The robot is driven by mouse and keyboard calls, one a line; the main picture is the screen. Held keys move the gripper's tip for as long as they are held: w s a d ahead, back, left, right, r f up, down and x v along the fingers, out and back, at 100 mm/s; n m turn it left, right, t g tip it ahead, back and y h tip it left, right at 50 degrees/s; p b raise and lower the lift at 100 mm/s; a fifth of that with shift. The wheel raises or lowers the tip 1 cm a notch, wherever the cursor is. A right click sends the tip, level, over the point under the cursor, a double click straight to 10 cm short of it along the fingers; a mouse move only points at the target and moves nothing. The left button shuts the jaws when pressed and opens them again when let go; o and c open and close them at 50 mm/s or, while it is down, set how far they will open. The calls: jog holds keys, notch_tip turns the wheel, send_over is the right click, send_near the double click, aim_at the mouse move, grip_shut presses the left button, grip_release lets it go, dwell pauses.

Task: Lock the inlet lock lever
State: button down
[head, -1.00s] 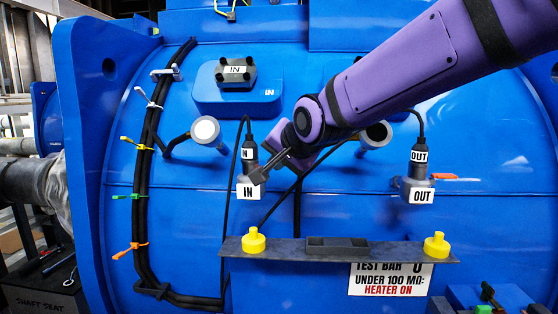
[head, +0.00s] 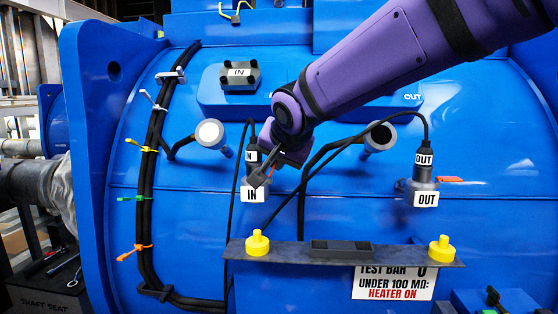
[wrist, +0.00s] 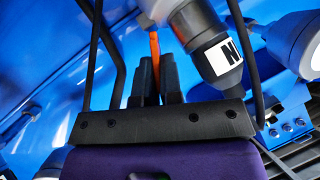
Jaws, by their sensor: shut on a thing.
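The inlet lock lever is a thin orange bar at the inlet connector; in the wrist view the lever (wrist: 155,50) stands between my two dark fingers. In the head view only a small orange sliver of it shows beside the fingertips. My gripper (head: 262,178) is at the right side of the inlet connector, just above its IN label (head: 254,194), shut on the lever. The inlet plug (wrist: 213,45) lies close to the right of the fingers in the wrist view. My fingers hide part of the lever and its pivot.
The outlet connector (head: 424,188) at right has its own orange lever (head: 450,179) sticking out sideways. Black cables (head: 310,180) hang close around my gripper. A shelf (head: 290,254) with two yellow caps juts out below. Blue housing lies behind.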

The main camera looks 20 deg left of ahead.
jog(key=shift+a+h, duration=0.15)
jog(key=shift+h, duration=0.25)
dwell(0.3)
jog(key=c, duration=1.3)
grip_release()
jog(key=shift+r, duration=0.1)
